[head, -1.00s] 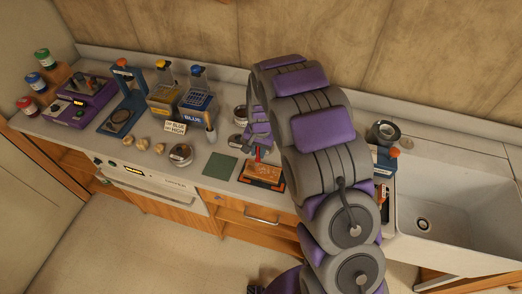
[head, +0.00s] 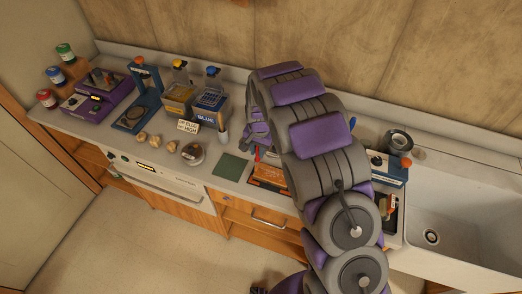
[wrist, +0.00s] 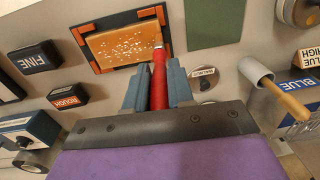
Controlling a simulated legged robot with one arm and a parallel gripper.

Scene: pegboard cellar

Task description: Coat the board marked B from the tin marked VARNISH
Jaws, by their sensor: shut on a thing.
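A tan board (wrist: 122,43) with pale speckles lies in a black frame with orange corners. No letter B is readable on it. The arm covers part of this board in the head view (head: 268,172). The brush's tip overlaps the board's near right edge; contact is unclear. A small round tin (wrist: 207,83) with a pale label stands just right of the gripper. Its lettering is too small to read, so I cannot tell which tin says VARNISH.
A green square (wrist: 214,22) lies beside the board, with another round tin (head: 193,153) beyond it. A grey cup (wrist: 254,69) holds a wooden handle. A BLUE box (head: 209,105) stands behind; a sink (head: 455,215) is right.

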